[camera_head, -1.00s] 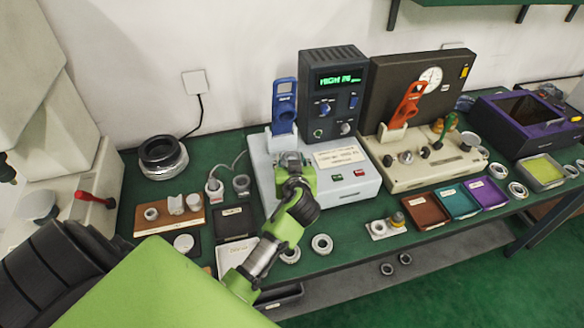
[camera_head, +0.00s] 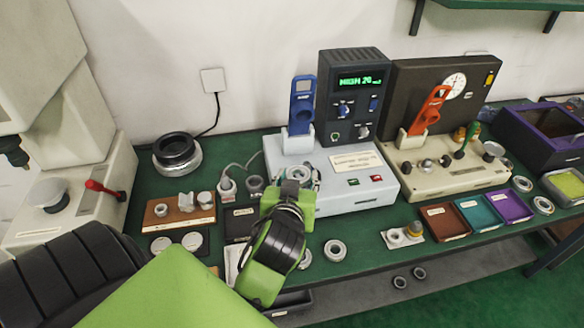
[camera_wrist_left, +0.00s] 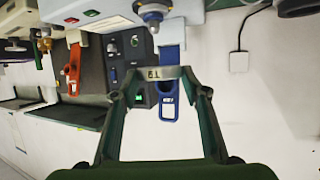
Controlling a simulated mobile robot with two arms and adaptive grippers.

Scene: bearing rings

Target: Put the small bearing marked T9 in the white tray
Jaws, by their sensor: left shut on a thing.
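My left gripper (camera_head: 298,178) is shut on a small metal bearing ring (camera_wrist_left: 160,73), held between its fingertips in the left wrist view. The ring's side carries a mark that reads like T9, turned over in that view. In the head view the gripper is in front of the grey tester box, at its left part, and the held ring (camera_head: 301,172) shows only partly. The white tray (camera_head: 233,262) lies near the front edge of the bench, partly hidden by my left arm. My right gripper is not in view.
The tester (camera_head: 352,180) with its lit display stands behind the gripper. A black tray (camera_head: 238,226) lies behind the white tray. Loose rings (camera_head: 335,250) lie along the front edge. Brown, teal and purple trays (camera_head: 478,213) are at right. A wooden block (camera_head: 178,213) is at left.

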